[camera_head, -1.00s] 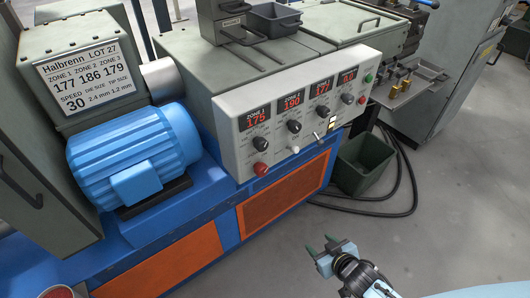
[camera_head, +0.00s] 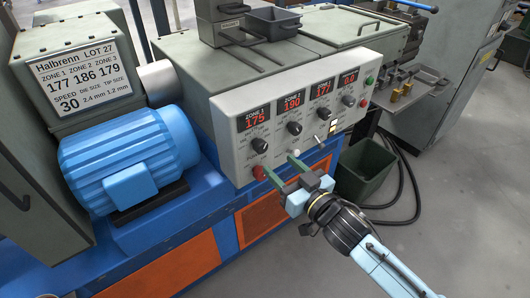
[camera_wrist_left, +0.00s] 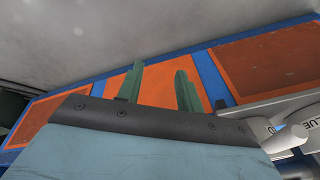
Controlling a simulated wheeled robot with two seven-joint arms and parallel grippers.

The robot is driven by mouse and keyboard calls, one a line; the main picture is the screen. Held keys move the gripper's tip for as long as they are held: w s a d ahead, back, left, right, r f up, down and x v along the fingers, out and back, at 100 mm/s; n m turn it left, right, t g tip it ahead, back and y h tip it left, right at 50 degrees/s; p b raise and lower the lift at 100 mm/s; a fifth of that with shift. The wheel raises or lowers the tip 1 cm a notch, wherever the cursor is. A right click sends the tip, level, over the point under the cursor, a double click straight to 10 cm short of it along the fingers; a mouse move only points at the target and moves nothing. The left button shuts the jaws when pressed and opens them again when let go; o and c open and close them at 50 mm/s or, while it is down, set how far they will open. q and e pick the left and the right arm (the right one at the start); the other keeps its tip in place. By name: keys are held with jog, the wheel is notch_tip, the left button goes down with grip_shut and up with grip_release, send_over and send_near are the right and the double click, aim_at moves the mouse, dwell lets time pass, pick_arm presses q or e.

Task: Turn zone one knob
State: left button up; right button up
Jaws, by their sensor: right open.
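The zone one knob (camera_head: 260,145) is a black dial on the pale control panel (camera_head: 228,150), below the red zone one display (camera_head: 254,120), which reads 175. My right gripper (camera_head: 280,163) is in front of the panel's lower edge, just below and right of that knob. Its green fingers are spread with nothing between them. One fingertip overlaps the red button (camera_head: 259,172) in the picture; contact cannot be told. My left gripper (camera_wrist_left: 160,70) shows only in the left wrist view, its green fingers apart and empty before orange and blue panels.
A sign plate (camera_head: 82,73) lists zones 177, 186, 179 and speed 30. More black knobs, such as the zone two knob (camera_head: 294,128), sit to the right. A blue motor (camera_head: 125,160) stands left. A dark green bin (camera_head: 365,170) and cables lie on the floor at right.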

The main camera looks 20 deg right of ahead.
aim_at(263, 149)
pick_arm(q)
jog(key=d+r, duration=0.1)
jog(key=w+d+r+b, duration=0.1)
jog(key=r, duration=0.1)
jog(key=shift+w+d+r, duration=0.2)
jog(key=shift+r, duration=0.1)
pick_arm(e)
jog(key=x, duration=0.7)
jog(key=shift+w+a+f, duration=0.1)
jog(key=shift+w, duration=0.2)
jog(key=c, duration=1)
jog(key=n+p, duration=0.2)
jog(key=n, duration=0.2)
pick_arm(q)
jog(key=s+a+f, duration=0.3)
jog(key=f, duration=0.4)
jog(key=shift+s+a+p, duration=0.25)
jog(key=shift+s+p, duration=0.05)
jog(key=shift+p, duration=0.1)
pick_arm(e)
jog(key=shift+n, duration=1)
jog(key=o, duration=1)
